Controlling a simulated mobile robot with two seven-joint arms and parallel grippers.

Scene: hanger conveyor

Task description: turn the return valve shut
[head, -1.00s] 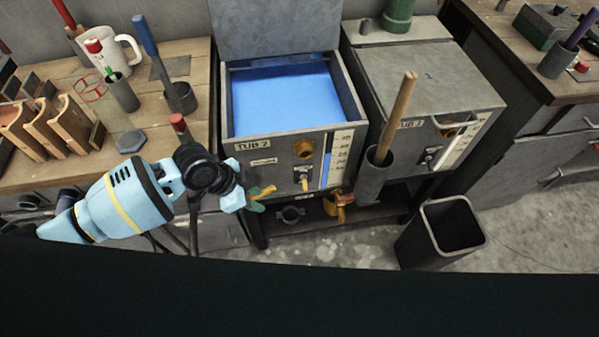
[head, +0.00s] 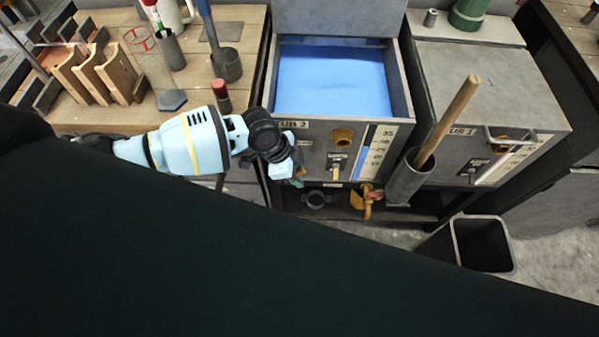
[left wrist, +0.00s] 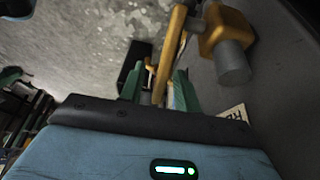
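In the left wrist view a yellow lever (left wrist: 172,50) extends from an orange valve body (left wrist: 228,38) with a grey stub. My left gripper (left wrist: 160,92) has its green fingers on either side of the lever, with a dark gap visible, so it looks open around it. In the head view my left gripper (head: 298,181) is at the lower left front of Tub 2 (head: 316,143) and hides that lever. I cannot tell which valve is the return valve by label. My right gripper is not in view.
Tub 2 holds blue liquid (head: 333,80). Under its front is an orange valve with a red handle (head: 372,196). A grey holder (head: 408,181) with a wooden stick stands in front of the tubs. A dark bin (head: 482,243) is at right. A wooden bench (head: 185,80) is at left.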

